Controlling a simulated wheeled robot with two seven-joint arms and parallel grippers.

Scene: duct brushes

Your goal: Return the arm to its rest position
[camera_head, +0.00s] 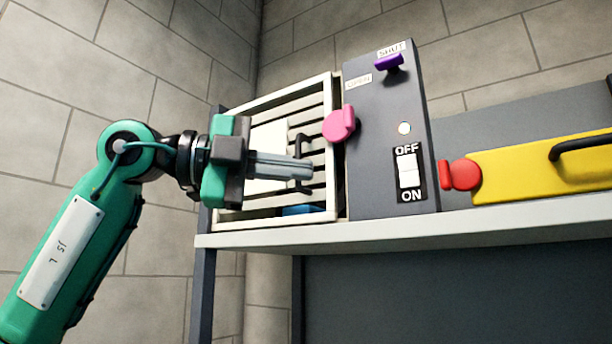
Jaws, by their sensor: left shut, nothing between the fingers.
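My left arm (75,250), green with a white plate, comes in from the lower left. Its gripper (308,171) is shut and empty, with its grey fingers together and pointing right. The fingers are in front of the slatted panel in a cream frame (277,222) and hide part of it. A dark handle (303,141) shows on the panel just above the fingertips. I cannot tell whether the fingers touch it. My right gripper is not in view.
A grey control box (385,130) carries a pink knob (340,124), a purple lever (388,63) and an OFF/ON switch (408,172). A yellow piece (525,178) with a red knob (461,174) lies right on the shelf (420,230). Free room is left of the frame.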

